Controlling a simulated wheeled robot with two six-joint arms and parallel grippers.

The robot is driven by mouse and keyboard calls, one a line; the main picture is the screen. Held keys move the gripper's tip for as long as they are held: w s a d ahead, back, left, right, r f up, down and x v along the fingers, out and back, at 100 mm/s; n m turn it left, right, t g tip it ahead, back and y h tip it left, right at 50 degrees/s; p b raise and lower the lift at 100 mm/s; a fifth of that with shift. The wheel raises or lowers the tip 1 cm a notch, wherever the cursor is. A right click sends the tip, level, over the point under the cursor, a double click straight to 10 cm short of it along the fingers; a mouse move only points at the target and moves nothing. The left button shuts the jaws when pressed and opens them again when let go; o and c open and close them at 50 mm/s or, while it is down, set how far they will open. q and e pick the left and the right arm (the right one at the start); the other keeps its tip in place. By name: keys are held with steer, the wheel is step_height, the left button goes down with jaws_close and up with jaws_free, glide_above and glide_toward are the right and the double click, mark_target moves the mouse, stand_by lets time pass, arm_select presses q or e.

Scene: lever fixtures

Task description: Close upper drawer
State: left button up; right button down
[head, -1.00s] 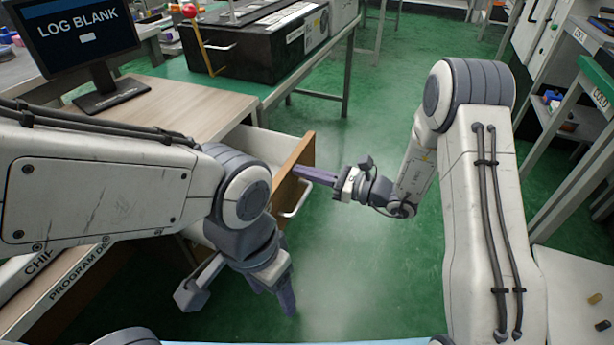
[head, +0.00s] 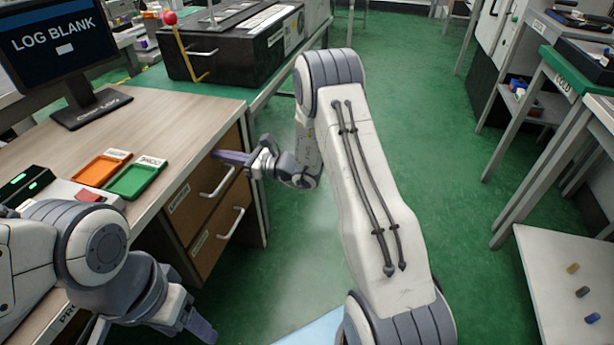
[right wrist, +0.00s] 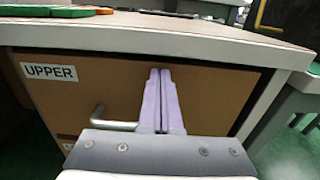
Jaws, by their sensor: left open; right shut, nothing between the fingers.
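The upper drawer (head: 196,186) is a brown front with a metal handle in the desk's side. Its front looks flush with the desk, and no open drawer box shows. In the right wrist view its front (right wrist: 95,90) carries the label "UPPER". My right gripper (head: 216,154) is shut and empty. Its fingertips (right wrist: 160,72) are at the drawer front, right of the handle and just under the desktop edge; they appear to touch it. My left gripper (head: 190,325) is open and empty at the lower left, away from the drawer; its fingers are partly hidden.
A lower drawer (head: 214,238) sits beneath and looks shut. The desktop (head: 180,110) bears a monitor (head: 62,45), an orange tray (head: 96,168) and a green tray (head: 135,178). A black case (head: 235,45) with a red-knobbed lever stands behind.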

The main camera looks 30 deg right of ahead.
steer(key=shift+w+a, duration=0.2)
steer(key=shift+a, duration=0.05)
steer(key=shift+a+r, duration=0.1)
